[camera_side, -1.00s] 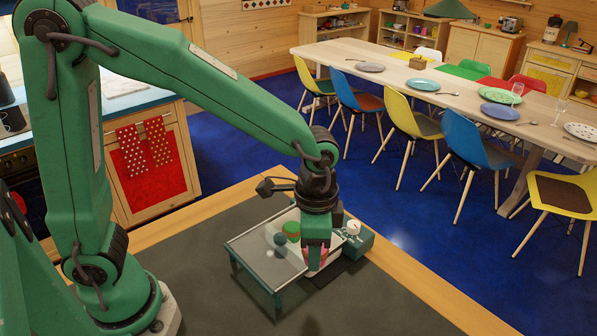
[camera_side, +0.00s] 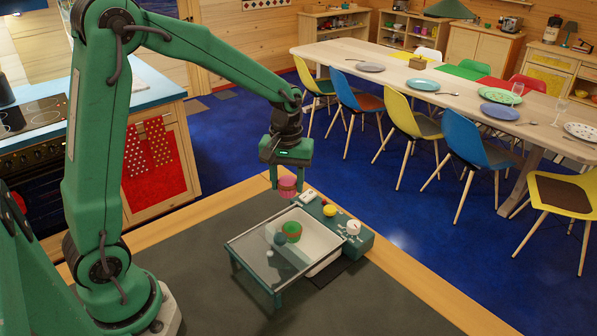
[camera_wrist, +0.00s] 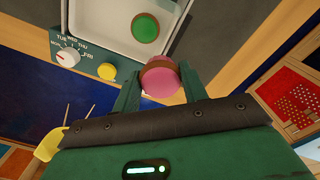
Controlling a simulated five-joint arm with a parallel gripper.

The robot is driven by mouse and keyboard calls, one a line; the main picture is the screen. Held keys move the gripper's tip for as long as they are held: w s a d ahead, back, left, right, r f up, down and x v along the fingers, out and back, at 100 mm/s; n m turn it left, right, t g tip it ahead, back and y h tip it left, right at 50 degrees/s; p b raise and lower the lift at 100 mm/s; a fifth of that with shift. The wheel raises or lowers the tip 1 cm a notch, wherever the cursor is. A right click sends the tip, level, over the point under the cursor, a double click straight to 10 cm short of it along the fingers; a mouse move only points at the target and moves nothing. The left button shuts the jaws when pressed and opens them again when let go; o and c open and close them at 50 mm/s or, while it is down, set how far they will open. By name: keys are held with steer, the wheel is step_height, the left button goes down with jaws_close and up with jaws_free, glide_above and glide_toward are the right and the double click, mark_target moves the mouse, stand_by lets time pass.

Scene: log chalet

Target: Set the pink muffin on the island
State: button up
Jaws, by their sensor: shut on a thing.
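The pink muffin (camera_side: 288,187) is between the fingers of my gripper (camera_side: 286,179), which is shut on it. It hangs in the air above the far edge of the tray unit. In the wrist view the muffin (camera_wrist: 160,83) shows its pink top and a brown side, between the two green fingers (camera_wrist: 158,88). The island's dark grey top (camera_side: 215,265) with a wooden border (camera_side: 200,210) lies below, seemingly the surface under the unit; I cannot confirm that it is the island.
Dark top left of the unit is clear.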

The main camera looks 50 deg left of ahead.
steer(key=shift+w+a+n, duration=0.1)
steer(key=shift+a+n, duration=0.4)
steer(key=shift+a, duration=0.25)
steer(key=shift+a+f, duration=0.15)
steer(key=a+f, duration=0.2)
steer(key=a, duration=0.1)
steer(key=w+a+f, duration=0.1)
steer(key=a+f, duration=0.1)
steer(key=a, duration=0.2)
steer(key=w+a+f, duration=0.1)
steer(key=a+f, duration=0.1)
steer(key=a, duration=0.2)
steer(key=shift+w+a+f, duration=0.1)
steer(key=shift+f, duration=0.3)
steer(key=shift+f, duration=0.1)
steer(key=shift+f, duration=1.95)
steer(key=shift+f, duration=0.1)
